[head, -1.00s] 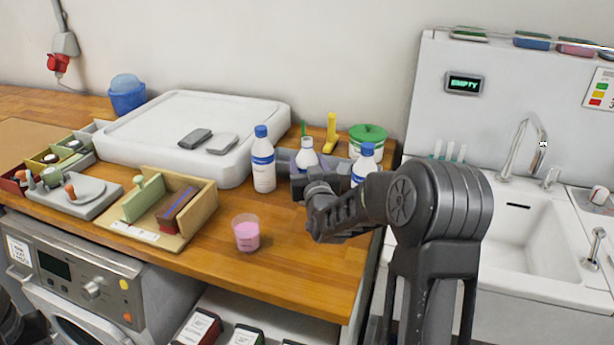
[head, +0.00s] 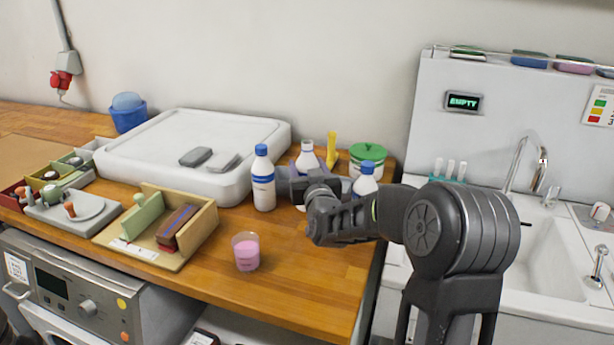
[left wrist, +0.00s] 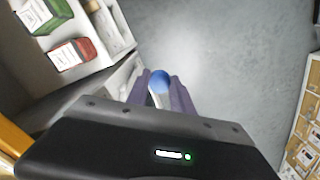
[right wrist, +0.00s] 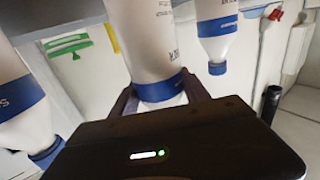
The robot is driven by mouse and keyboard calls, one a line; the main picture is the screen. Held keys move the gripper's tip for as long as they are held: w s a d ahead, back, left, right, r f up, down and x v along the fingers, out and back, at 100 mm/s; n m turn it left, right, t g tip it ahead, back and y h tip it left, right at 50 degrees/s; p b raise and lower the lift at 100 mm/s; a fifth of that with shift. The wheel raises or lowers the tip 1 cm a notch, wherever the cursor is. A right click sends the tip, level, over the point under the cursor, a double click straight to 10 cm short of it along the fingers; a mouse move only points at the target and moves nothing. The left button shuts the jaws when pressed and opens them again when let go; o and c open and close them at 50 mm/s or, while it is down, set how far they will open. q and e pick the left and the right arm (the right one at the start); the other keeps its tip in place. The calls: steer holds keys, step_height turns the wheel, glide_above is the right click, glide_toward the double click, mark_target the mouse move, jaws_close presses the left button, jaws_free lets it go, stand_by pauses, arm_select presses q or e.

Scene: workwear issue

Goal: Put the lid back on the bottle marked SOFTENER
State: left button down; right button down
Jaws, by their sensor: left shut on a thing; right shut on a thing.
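Three white bottles with blue bands stand at the counter's right end in the head view. The left bottle (head: 263,180) and the right bottle (head: 366,180) have blue caps. The middle bottle (head: 307,160) shows a bare pale neck without a cap. My right gripper (head: 308,188) reaches in front of it; in the right wrist view its fingers (right wrist: 160,95) close on the middle bottle (right wrist: 145,35) near its blue band. No label is readable as SOFTENER. In the left wrist view my left gripper (left wrist: 161,92) is shut on a small blue lid (left wrist: 160,78), above the floor.
A cup of pink liquid (head: 246,252) stands near the counter's front. A green-lidded tub (head: 367,153) and a yellow item (head: 331,150) are behind the bottles. A white tray (head: 150,150) lies left, a sink (head: 545,250) right.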

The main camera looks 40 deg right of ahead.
mark_target(308, 148)
arm_select(q)
steer(key=shift+f, duration=0.15)
arm_select(e)
steer(key=shift+r, duration=3)
steer(key=c, duration=1.1)
jaws_free()
jaws_close()
